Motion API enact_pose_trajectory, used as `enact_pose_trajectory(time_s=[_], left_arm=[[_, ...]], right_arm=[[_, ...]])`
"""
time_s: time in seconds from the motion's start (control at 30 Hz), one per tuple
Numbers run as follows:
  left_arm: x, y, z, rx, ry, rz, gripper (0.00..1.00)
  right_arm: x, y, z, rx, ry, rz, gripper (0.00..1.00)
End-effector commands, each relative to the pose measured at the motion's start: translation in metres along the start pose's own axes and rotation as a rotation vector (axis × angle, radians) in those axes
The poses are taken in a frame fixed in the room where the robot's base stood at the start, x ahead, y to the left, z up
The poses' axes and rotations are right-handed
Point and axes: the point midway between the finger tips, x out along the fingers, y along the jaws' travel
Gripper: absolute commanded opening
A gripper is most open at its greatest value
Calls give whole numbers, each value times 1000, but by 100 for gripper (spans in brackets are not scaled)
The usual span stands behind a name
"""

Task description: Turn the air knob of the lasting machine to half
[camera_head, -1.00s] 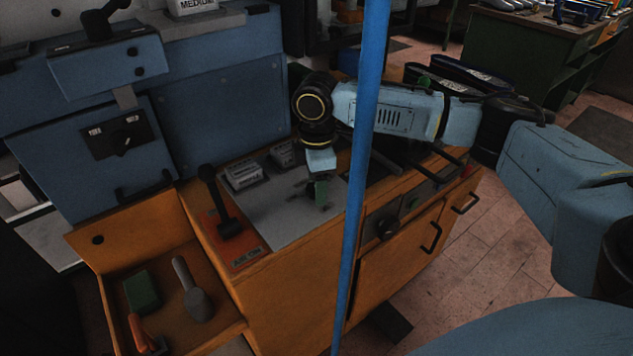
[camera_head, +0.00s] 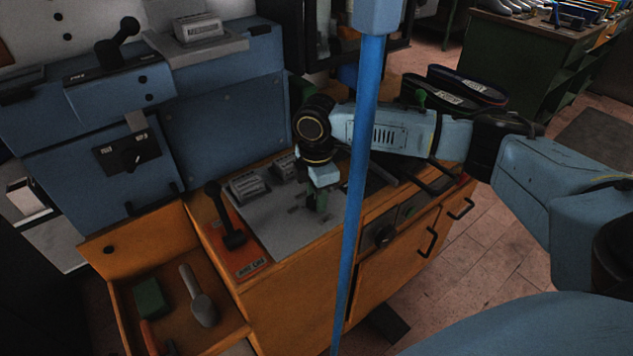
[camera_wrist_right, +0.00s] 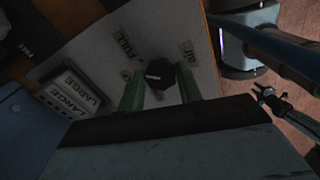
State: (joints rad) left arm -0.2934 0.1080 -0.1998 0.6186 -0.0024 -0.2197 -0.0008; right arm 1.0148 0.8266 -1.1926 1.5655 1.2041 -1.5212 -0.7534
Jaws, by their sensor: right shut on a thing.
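The air knob (camera_wrist_right: 160,73) is a small dark faceted knob on a grey plate (camera_wrist_right: 200,25); a label reading FULL (camera_wrist_right: 123,42) and other printed labels surround it. My right gripper (camera_wrist_right: 161,88) has its two green fingers on either side of the knob and is shut on it. In the head view the right gripper (camera_head: 318,205) points down onto the grey plate on top of the orange cabinet (camera_head: 285,290), and the knob is hidden there. The knob's exact pointing direction is too dark to tell.
Blocks marked LARGE (camera_wrist_right: 75,95) stand beside the knob. A black lever (camera_head: 225,215) rises from a red plate at the left. A blue machine body (camera_head: 225,120) stands behind. A thin blue pole (camera_head: 352,230) crosses the head view before the cabinet.

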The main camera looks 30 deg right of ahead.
Motion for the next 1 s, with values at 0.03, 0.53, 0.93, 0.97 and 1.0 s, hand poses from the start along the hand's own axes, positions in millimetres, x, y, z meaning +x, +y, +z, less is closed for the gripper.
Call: enact_pose_trajectory(time_s=[0.03, 0.53, 0.93, 0.97, 1.0], left_arm=[[-17, 10, -4, -7, 4, 14, 36], [-74, 17, -6, -12, -1, 25, 36], [-87, 14, -6, -14, -2, 23, 36], [-87, 15, -6, -14, -2, 23, 36], [-87, 15, -6, -14, -2, 24, 36]], right_arm=[[-6, -2, 0, -38, -1, -8, 12], [-2, 0, -1, -462, 2, -6, 12], [1, 1, -1, -644, 1, -5, 12], [1, 1, -1, -650, 1, -5, 12], [1, 1, -1, -656, 1, -5, 12]])
